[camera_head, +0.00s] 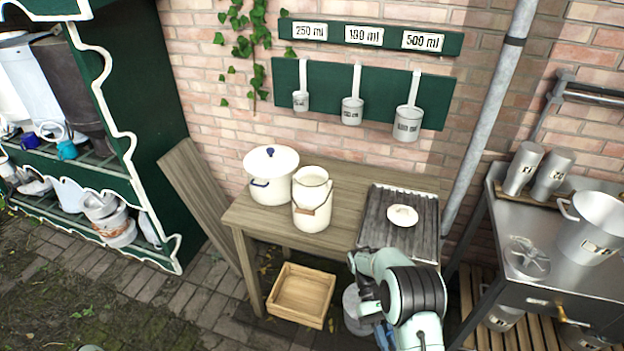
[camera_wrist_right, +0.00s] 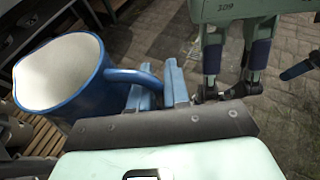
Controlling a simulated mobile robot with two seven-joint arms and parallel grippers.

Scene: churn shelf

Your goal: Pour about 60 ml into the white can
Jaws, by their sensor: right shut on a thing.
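The white can (camera_head: 312,205), open at the top with a wooden-gripped bail handle, stands upright on the wooden table (camera_head: 240,217). In the right wrist view, a blue jug (camera_wrist_right: 85,92) with a white inside stands out to the left of my right gripper (camera_wrist_right: 163,86). The gripper is shut on the jug's handle. The inside that shows looks plain white; I cannot see any liquid level. In the head view my right arm (camera_head: 410,290) is low at the front right of the table, apart from the can. My left gripper is not in view.
A lidded white pot (camera_head: 270,175) stands left of the can. A ribbed drainer (camera_head: 375,222) with a small white dish (camera_head: 402,215) lies to the right. Measuring cups (camera_head: 408,122) hang above. A wooden crate (camera_head: 302,297) sits below, and a steel table (camera_head: 575,275) stands far right.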

